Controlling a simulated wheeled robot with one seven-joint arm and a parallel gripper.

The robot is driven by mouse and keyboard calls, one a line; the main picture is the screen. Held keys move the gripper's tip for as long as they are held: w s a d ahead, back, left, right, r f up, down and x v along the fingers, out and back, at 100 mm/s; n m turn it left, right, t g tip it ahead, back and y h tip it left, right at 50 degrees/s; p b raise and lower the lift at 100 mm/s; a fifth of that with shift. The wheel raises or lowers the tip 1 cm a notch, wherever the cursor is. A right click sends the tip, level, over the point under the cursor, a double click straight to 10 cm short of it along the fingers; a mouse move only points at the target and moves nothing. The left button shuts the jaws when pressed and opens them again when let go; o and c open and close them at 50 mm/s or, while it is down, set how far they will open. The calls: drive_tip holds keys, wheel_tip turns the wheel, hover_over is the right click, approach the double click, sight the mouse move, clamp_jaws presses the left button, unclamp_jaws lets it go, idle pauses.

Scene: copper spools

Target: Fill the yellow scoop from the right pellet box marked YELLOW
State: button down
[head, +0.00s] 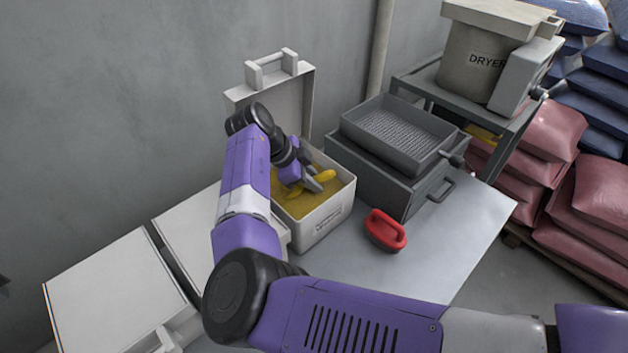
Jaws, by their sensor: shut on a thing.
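My gripper (312,181) is shut on the yellow scoop (325,175), inside the mouth of the right pellet box (322,223). The box is white with its lid (290,95) raised at the back. Yellow pellets (306,205) fill much of it. The scoop is low, at or just above the pellets; I cannot tell whether it touches them or holds any. My arm hides the left part of the box. The label on the box front is too small to read.
Two closed white boxes (112,290) stand to the left. A grey sieve tray on a drawer unit (385,180) is to the right. A red scoop-like object (385,231) lies on the grey table (450,230). A dryer (480,60) stands on a rack behind.

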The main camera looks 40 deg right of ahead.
drive_tip(key=shift+d, duration=0.15)
idle(0.4)
drive_tip(key=shift+d+r+b, duration=0.15)
drive_tip(key=shift+d+b, duration=0.3)
drive_tip(key=shift+b, duration=0.5)
drive_tip(key=shift+a+b, duration=0.15)
drive_tip(key=shift+b, duration=0.25)
drive_tip(key=shift+a, duration=0.35)
